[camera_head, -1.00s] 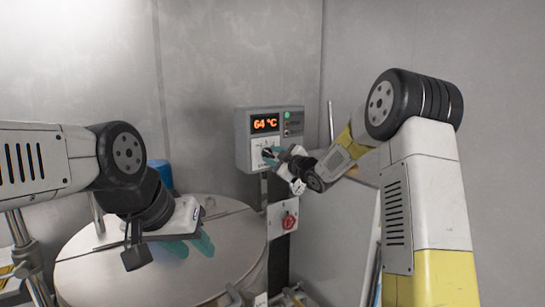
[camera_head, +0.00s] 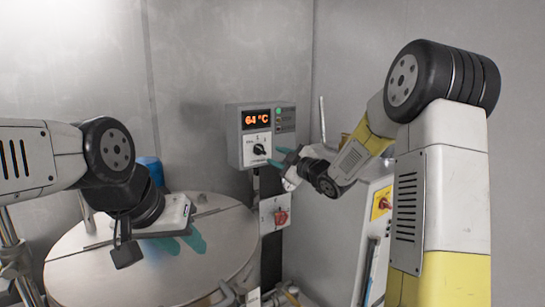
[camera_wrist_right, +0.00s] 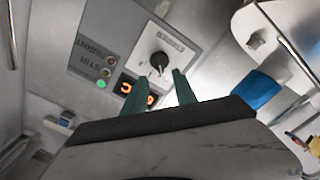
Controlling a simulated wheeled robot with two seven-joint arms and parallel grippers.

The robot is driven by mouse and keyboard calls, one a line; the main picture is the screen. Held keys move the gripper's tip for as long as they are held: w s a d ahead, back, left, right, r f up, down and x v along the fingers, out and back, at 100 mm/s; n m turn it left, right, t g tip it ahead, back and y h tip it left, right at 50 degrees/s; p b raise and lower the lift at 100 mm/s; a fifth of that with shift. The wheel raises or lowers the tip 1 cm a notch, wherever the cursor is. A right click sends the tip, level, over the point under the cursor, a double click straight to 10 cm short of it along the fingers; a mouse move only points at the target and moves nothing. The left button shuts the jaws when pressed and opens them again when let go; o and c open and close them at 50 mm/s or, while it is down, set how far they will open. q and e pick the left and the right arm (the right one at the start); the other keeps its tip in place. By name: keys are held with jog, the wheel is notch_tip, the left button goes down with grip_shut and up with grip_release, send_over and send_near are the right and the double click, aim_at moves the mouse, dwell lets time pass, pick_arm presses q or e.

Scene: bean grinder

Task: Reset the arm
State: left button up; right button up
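My right gripper (camera_head: 281,157) is just right of the grey control box (camera_head: 233,140), clear of its black knob (camera_head: 259,149). In the right wrist view its two teal fingers (camera_wrist_right: 156,90) are spread with nothing between them, and the knob (camera_wrist_right: 159,61) sits beyond the tips. The box display (camera_head: 257,118) reads 64 °C. My left gripper (camera_head: 184,243) hangs over the round metal lid (camera_head: 225,262). Its teal fingers look apart and hold nothing visible.
A red switch (camera_head: 282,217) sits on a plate below the control box. A blue object (camera_head: 152,168) stands behind the lid. A pale cabinet (camera_head: 376,222) stands at the right, close to my right arm. Grey walls close off the back.

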jog(key=s+d+r+m+g+h, duration=0.25)
jog(key=s+d+m+h, duration=0.65)
jog(key=s, duration=0.5)
jog(key=s+f+m+g, duration=0.3)
jog(key=s, duration=0.9)
jog(key=s+f+m+g+y, duration=0.1)
jog(key=s+f+m+g, duration=0.2)
jog(key=s, duration=1)
jog(key=shift+d+f, duration=0.3)
jog(key=shift+f, duration=0.05)
